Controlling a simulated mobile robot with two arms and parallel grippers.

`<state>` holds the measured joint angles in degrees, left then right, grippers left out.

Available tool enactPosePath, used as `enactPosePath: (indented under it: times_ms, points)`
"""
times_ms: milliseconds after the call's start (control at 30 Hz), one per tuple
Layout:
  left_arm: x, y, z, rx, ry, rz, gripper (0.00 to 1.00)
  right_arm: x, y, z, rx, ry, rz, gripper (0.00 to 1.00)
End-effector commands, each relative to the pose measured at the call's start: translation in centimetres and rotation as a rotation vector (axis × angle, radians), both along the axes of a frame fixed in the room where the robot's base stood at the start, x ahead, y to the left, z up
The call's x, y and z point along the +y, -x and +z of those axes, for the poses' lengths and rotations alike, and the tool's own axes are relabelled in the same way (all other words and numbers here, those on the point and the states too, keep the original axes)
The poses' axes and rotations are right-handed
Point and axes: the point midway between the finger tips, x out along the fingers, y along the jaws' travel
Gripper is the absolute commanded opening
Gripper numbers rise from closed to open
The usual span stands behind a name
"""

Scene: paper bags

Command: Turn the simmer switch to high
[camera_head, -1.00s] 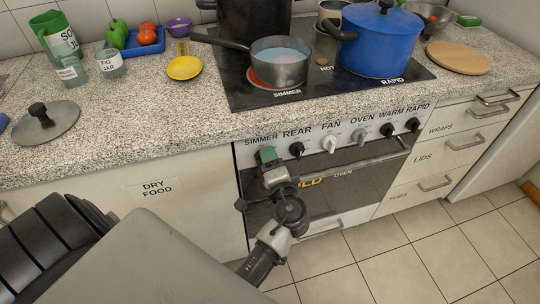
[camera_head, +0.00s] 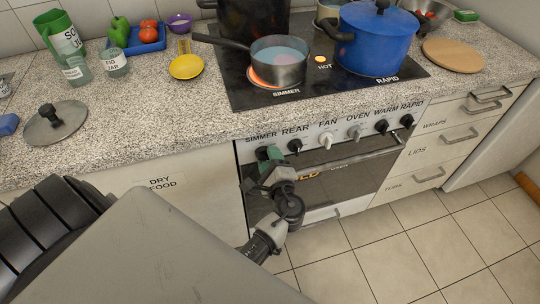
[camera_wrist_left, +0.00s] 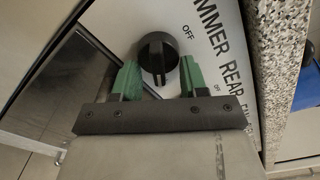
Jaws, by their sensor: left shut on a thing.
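The simmer switch (camera_wrist_left: 158,50) is a black round knob on the white stove panel, seen in the left wrist view under the word SIMMER with OFF marked beside it. My left gripper (camera_wrist_left: 158,76) has its green fingers on either side of the knob and is shut on it. In the head view my left gripper (camera_head: 268,155) is at the left end of the knob row and hides the simmer switch. The simmer burner (camera_head: 262,82) glows orange under a grey saucepan (camera_head: 280,69). My right gripper is not in view.
Other knobs, such as the rear switch (camera_head: 295,145) and the fan switch (camera_head: 325,141), sit to the right along the panel. The oven door (camera_head: 345,175) is just below. A blue pot (camera_head: 378,45) stands on the rapid burner. The HOT light (camera_head: 320,59) is lit orange.

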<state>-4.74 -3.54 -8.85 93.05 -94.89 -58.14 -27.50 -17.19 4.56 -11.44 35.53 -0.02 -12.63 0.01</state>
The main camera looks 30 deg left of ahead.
Motion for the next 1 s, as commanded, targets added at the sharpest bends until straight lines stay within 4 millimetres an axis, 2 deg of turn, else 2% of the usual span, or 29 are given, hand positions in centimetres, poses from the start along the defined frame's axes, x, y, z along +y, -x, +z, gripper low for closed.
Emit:
enactPosePath:
  times_ms: [600, 633, 767, 1000]
  points:
    - [0.05, -0.11, 0.13, 0.025, -0.028, -0.002, 0.2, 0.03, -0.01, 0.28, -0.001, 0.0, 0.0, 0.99]
    - [0.04, -0.1, 0.13, 0.025, -0.028, -0.002, 0.48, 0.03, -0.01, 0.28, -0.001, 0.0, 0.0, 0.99]
    - [0.03, -0.07, 0.07, 0.026, -0.026, -0.001, 0.68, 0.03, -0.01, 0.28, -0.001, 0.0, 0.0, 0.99]
    - [0.01, -0.01, -0.02, 0.028, -0.025, 0.0, 0.68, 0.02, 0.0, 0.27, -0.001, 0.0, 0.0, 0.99]
